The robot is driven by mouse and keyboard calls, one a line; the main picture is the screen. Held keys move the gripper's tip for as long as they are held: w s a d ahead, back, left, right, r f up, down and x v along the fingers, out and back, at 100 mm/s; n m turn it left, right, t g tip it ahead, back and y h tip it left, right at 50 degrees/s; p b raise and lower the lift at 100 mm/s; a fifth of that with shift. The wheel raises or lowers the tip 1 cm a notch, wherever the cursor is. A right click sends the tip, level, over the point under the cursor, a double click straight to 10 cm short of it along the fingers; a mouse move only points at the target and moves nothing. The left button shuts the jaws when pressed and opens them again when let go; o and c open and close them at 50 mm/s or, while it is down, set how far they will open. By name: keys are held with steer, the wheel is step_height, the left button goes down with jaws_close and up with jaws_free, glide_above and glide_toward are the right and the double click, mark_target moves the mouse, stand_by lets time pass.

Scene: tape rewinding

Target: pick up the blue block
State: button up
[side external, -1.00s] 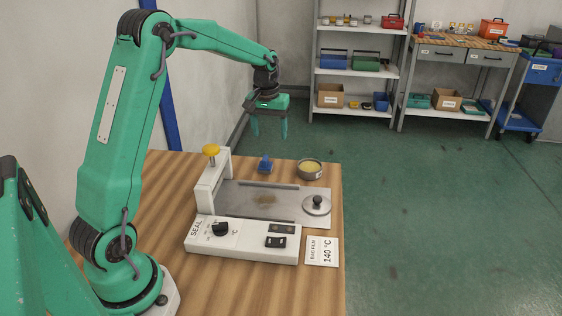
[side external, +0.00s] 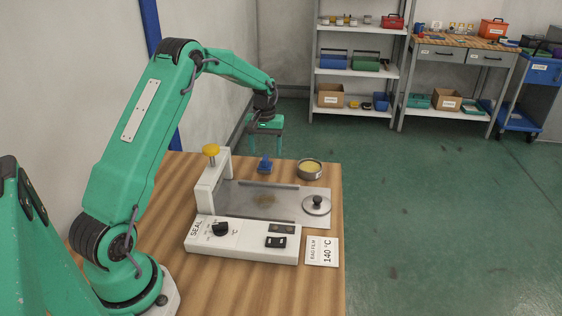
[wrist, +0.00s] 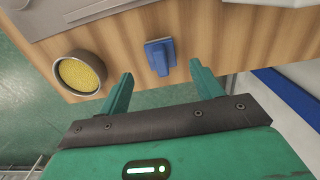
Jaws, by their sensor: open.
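The blue block (side external: 264,166) sits on the wooden table near its far edge, behind the sealing machine. It has a wider base and a narrower raised part on top. In the wrist view the blue block (wrist: 160,56) lies ahead of the fingertips, between the lines of the two fingers. My gripper (side external: 266,149) is open and empty. It points down above the blue block, apart from it. In the wrist view the two green fingers of my gripper (wrist: 160,70) are spread wide. Nothing hides the block in the wrist view.
A round tin with yellow contents (side external: 310,169) stands right of the block. The white sealing machine (side external: 240,240) with a yellow-knobbed post (side external: 211,150) lies in front. A round lid with a black knob (side external: 317,205) rests on its plate. A card (side external: 322,251) reads 140 °C.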

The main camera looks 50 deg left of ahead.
mark_target(265, 157)
steer(key=shift+s+f, duration=0.15)
steer(key=shift+f, duration=2.75)
steer(key=c, duration=1.1)
